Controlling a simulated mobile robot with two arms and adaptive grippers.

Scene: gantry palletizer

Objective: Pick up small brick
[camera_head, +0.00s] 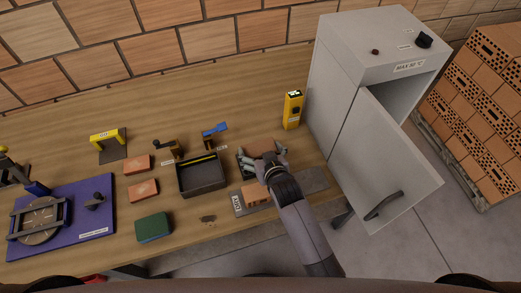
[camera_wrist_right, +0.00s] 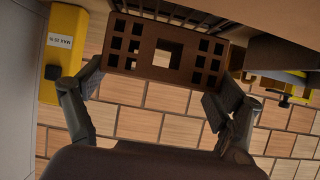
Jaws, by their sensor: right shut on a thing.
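A brown perforated small brick (camera_wrist_right: 165,48) fills the gap between the fingers of my right gripper (camera_wrist_right: 152,85) in the right wrist view. The fingers are shut on it, one at each side. In the head view the right gripper (camera_head: 265,168) reaches over the table from the bottom right. The brick (camera_head: 263,148) shows just beyond it, partly hidden by the fingers. I cannot tell whether the brick still touches what lies below. My left gripper is not in view.
An orange brick (camera_head: 257,193) lies on a grey strip (camera_head: 312,181) beside my right arm. A black bin (camera_head: 203,179) is left of the gripper. A yellow meter (camera_head: 291,110) stands beyond it. A grey cabinet (camera_head: 340,90) with an open door (camera_head: 385,165) stands at right.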

